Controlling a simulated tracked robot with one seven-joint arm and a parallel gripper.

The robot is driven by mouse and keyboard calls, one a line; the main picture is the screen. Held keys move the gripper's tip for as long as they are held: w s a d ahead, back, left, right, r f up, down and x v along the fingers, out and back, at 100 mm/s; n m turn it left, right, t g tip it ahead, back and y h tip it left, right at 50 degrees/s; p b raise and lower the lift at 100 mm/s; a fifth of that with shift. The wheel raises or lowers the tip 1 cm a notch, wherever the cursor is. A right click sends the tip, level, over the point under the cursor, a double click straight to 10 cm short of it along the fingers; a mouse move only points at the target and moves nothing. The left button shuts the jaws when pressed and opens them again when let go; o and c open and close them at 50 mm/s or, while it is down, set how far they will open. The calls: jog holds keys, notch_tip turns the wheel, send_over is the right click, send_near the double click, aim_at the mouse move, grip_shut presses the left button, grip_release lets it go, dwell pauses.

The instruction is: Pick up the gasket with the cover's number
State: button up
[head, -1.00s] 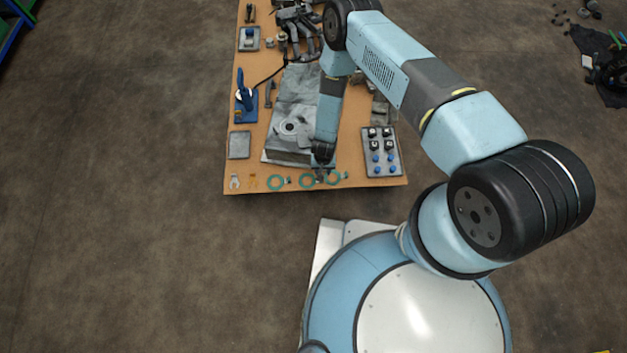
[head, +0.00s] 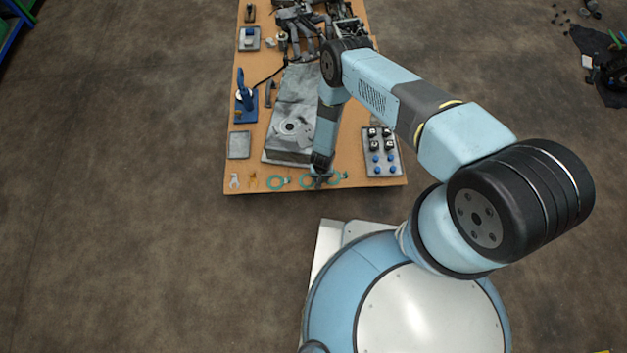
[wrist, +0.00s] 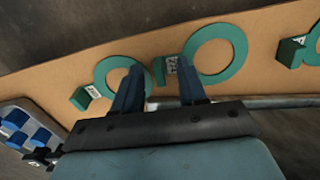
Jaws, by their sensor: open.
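Three green ring gaskets lie in a row along the table's near edge: a left one (head: 270,183), a middle one (head: 302,184) and a right one (head: 341,179). In the wrist view the order is reversed: right gasket (wrist: 101,70), middle gasket (wrist: 240,62), left gasket cut off at the edge (wrist: 311,45). Each has a green block with a small label beside it; the numbers are too small to read. My open gripper (wrist: 160,70) is above the right and middle gaskets, one finger overlapping the right ring. A grey metal cover (head: 295,90) lies behind; no number is legible.
A tray with black and blue knobs (head: 366,150) stands right of the gripper. A grey plate (head: 239,145) and a blue stand (head: 247,105) are at the left. Dark machine parts (head: 300,25) fill the table's far end.

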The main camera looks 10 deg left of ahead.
jog(key=shift+f, duration=0.1)
grip_shut()
dwell(0.3)
dwell(0.4)
